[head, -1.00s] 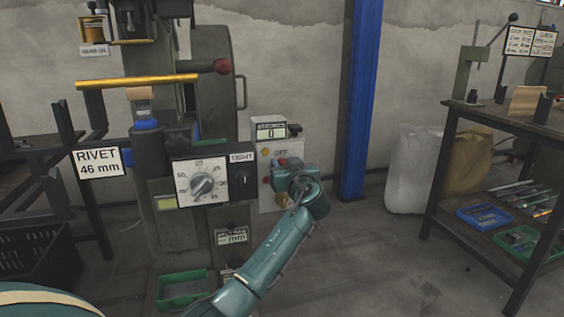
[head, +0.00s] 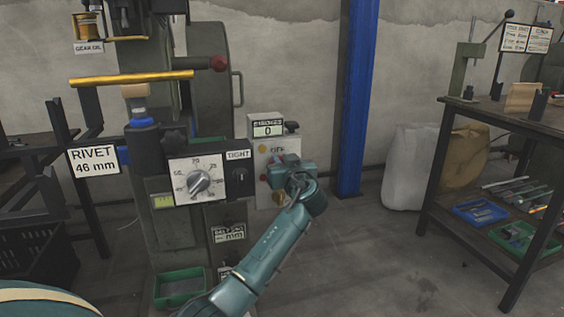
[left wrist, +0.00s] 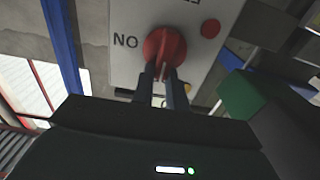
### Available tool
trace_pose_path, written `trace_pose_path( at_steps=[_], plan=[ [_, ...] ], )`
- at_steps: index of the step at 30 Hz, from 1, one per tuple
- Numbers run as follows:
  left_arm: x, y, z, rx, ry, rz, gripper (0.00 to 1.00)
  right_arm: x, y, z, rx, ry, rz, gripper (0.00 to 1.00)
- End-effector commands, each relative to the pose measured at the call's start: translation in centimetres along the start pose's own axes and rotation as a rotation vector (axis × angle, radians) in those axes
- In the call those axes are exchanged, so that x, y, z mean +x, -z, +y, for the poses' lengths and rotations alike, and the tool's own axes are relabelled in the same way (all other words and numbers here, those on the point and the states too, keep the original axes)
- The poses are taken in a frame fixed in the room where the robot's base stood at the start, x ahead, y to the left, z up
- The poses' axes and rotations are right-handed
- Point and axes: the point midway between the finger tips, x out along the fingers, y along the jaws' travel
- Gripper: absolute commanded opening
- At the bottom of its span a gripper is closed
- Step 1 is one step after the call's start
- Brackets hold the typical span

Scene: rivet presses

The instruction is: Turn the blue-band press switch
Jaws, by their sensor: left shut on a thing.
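The press (head: 210,120) stands left of centre in the head view, with a blue band (head: 144,123) on its upright part. A grey control box (head: 263,200) marked OFF is on its right side. In the left wrist view, the red rotary switch (left wrist: 165,45) sits on this box's pale panel (left wrist: 125,65), beside upside-down lettering that reads "NO". My left gripper (left wrist: 163,78) is shut on the switch's raised grip, one dark finger on each side. In the head view my left gripper (head: 279,176) covers most of the switch. My right gripper is not in view.
A smaller red button (left wrist: 210,28) is near the switch. A dial (head: 199,183) and a TIGHT switch box (head: 239,174) are left of the control box. A blue post (head: 357,100) stands behind, and a dark workbench (head: 490,118) is at right.

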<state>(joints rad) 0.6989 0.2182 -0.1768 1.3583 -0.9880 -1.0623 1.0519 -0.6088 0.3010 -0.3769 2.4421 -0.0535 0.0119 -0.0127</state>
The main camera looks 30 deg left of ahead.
Motion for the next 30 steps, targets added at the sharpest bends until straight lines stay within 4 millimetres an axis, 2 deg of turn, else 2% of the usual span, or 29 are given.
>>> trace_pose_path(
  at_steps=[11, 30],
  plan=[
    [0.0, 0.2, 0.3, 0.1, 0.0, 0.0, 0.0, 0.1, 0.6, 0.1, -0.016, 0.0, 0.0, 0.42],
    [0.0, -0.3, 1.5, 0.672, 0.0, -0.001, 0.0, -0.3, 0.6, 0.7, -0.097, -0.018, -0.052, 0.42]
  ],
)
